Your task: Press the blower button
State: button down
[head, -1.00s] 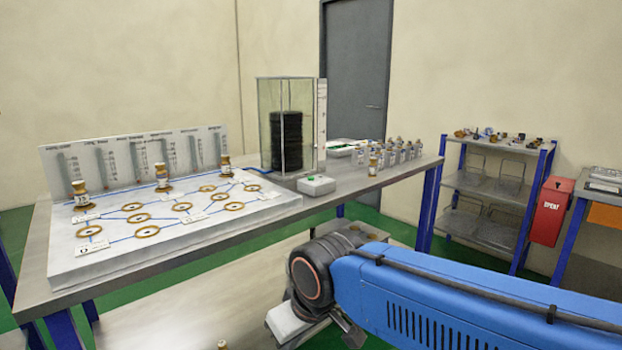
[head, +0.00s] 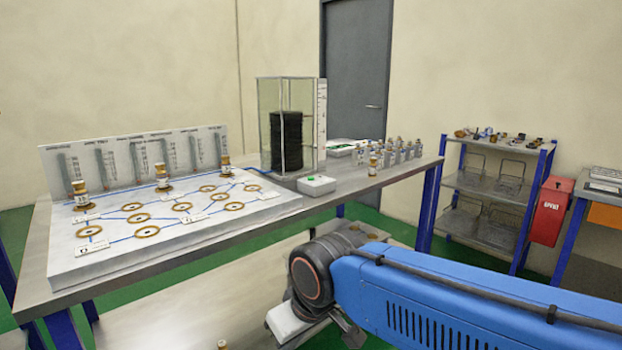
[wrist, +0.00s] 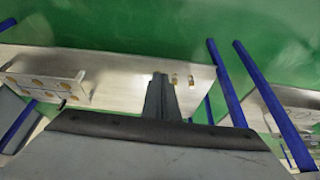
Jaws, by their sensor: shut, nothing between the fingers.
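The button box cannot be made out in the wrist view.
The white board (head: 75,264) carries brass rings, several capped bottles and upright gauges. A clear case (head: 263,120) with a black stack stands behind the button. Small bottles (head: 395,152) line the table's right part. A shelf rack (head: 490,185) and red bin (head: 550,212) stand right.

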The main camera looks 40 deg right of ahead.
jog(key=w+d+r+m, duration=0.1)
jog(key=w+d+r, duration=0.2)
jog(key=w+r, duration=0.35)
jog(key=w+d+r+m+t+y, duration=0.1)
jog(key=w+d+r+m, duration=0.15)
jog(key=w+r, duration=0.4)
jog(key=w+d+r+m, duration=0.1)
jog(key=w+d+r, duration=0.35)
jog(key=w, duration=0.35)
jog(key=shift+m+t, duration=0.75)
jog(key=shift+t, duration=0.05)
jog(key=w+d+r, duration=0.2)
jog(key=d, duration=0.1)
jog(key=w+d+r, duration=0.3)
jog(key=d, duration=0.1)
jog(key=w+d+r, duration=0.2)
jog(key=w+d, duration=0.1)
jog(key=d, duration=0.1)
jog(key=shift+w+r, duration=0.2)
notch_tip(320, 180, up, 5)
jog(key=m+t, duration=0.1)
jog(key=t, duration=0.1)
send_over(311, 178)
jog(key=shift+s+d+r, duration=0.15)
jog(key=shift+s+d, duration=0.15)
jog(key=shift+d, duration=0.1)
jog(key=shift+f, duration=4.4)
jog(key=shift+f, duration=0.1)
